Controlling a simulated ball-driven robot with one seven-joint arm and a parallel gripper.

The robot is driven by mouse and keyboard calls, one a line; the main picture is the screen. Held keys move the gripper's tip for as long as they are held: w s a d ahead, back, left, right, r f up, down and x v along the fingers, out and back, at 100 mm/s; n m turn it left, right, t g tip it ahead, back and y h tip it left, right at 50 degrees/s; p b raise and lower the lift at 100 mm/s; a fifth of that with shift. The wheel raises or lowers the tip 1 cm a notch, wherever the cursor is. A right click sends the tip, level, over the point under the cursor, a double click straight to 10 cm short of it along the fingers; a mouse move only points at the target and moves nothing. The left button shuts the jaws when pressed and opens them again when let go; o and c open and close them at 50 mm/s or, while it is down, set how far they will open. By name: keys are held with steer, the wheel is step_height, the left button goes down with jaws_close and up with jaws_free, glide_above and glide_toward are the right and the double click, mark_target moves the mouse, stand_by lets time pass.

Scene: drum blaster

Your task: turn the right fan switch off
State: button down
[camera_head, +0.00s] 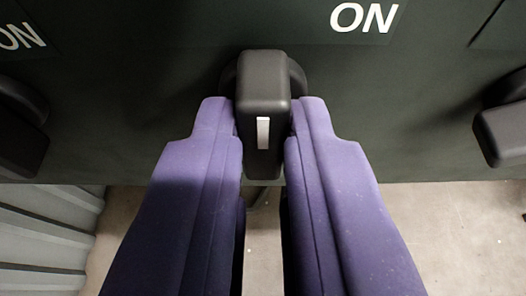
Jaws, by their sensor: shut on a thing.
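A black switch handle (265,75) with a pale grey marker stripe stands out from the dark panel in the middle of the head camera view. The stripe runs up and down in the picture. A white "ON" label (364,17) is on the panel above and to the right of the handle. My gripper (264,125), with two purple fingers, is shut on the handle, one finger on each side. The fingers hide parts of the handle's sides.
Other black switch handles stand out at the left edge (20,130) and right edge (502,130). The dark panel (400,100) ends at a lower edge, with pale floor (450,225) below. Grey ribbed metal (40,240) is at the lower left.

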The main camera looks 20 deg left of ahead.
stand_by(0.4)
steer(key=c, duration=1.1)
jaws_free()
steer(key=p+v, duration=0.2)
steer(key=v, duration=0.5)
steer(key=shift+s+r, duration=0.15)
steer(key=shift+s, duration=0.25)
